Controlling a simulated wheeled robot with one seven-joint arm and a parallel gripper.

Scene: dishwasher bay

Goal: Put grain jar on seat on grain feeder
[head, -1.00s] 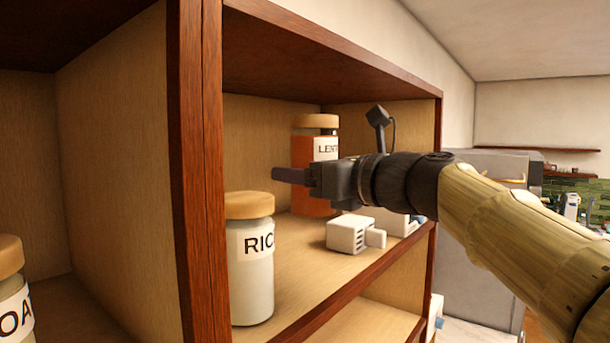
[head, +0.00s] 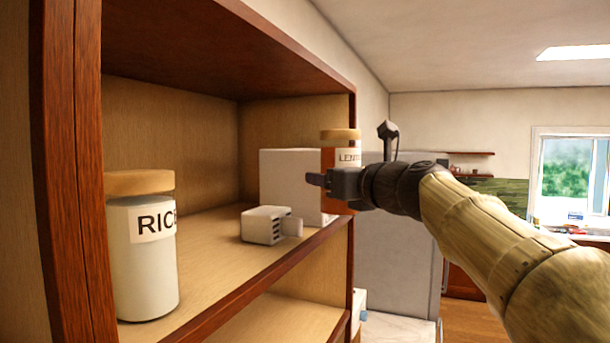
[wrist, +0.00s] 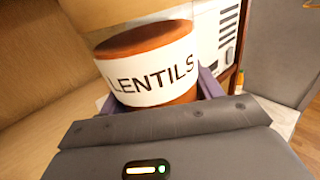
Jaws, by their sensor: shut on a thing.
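The jar labelled LENTILS (head: 343,155), with orange-red contents and a wooden lid, is held by my gripper (head: 318,181), which is shut on it. In the head view the jar is partly hidden behind the gripper, by the shelf's right upright. In the wrist view the jar (wrist: 155,75) sits between the purple fingers, its label facing the camera. A white box (head: 290,185) stands on the shelf left of the gripper. A small white vented block (head: 265,225) is in front of it. I cannot tell whether either is the grain feeder; no seat is clearly visible.
A jar labelled RICE (head: 142,255) stands on the left of the shelf. The cabinet's left upright (head: 68,170) and right upright (head: 352,120) frame the bay. A grey appliance (head: 395,270) stands beyond the cabinet. The shelf between the rice jar and the block is clear.

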